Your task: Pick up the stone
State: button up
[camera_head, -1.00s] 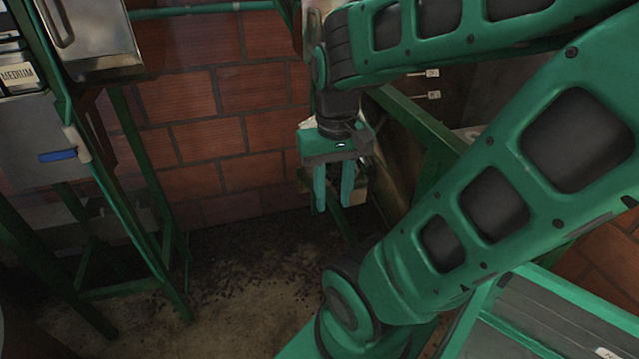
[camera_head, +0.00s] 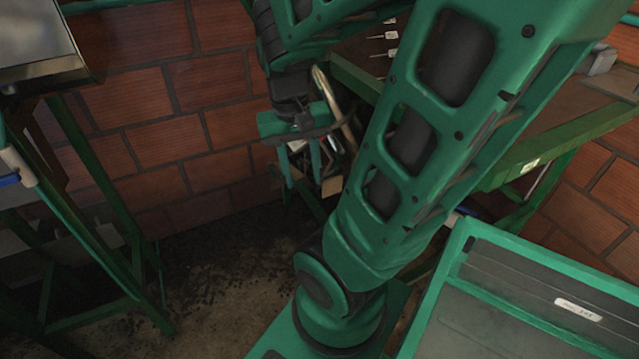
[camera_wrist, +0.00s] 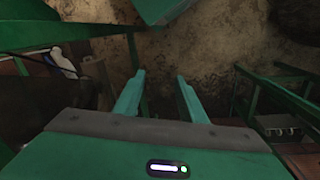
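My gripper (camera_head: 301,182) hangs in front of the brick wall in the head view, above the dark, littered floor, with its two green fingers pointing down. In the wrist view my gripper (camera_wrist: 160,76) has its fingers apart, and I see nothing held between them. I cannot clearly make out a stone in either view. A dark, rounded patch (camera_wrist: 297,18) shows at the top right of the wrist view; I cannot tell whether it is a stone or dirt on the floor. My own arm hides part of the area right of the gripper.
A box of tools (camera_head: 332,182) with a tan curved handle stands close behind my gripper. A green-framed table (camera_head: 560,140) is at the right. A green metal stand (camera_head: 150,270) is at the left. Bare floor (camera_head: 225,285) lies between the stand and my arm.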

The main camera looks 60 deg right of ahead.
jog(key=w+d+f+m+g+h, duration=0.25)
jog(key=w+d+f+m, duration=0.35)
jog(key=d, duration=0.3)
jog(key=m+t+h, duration=0.2)
jog(key=t+h, duration=0.3)
jog(key=h, duration=0.6)
send_over(317, 187)
jog(key=a, duration=1)
notch_tip(317, 187, down, 28)
jog(key=shift+g, duration=0.25)
jog(key=x, duration=1)
jog(key=shift+s+d+f, duration=0.1)
jog(key=shift+s+d, duration=0.15)
jog(key=shift+s, duration=0.2)
jog(key=shift+c, duration=0.4)
jog(key=c, duration=0.8)
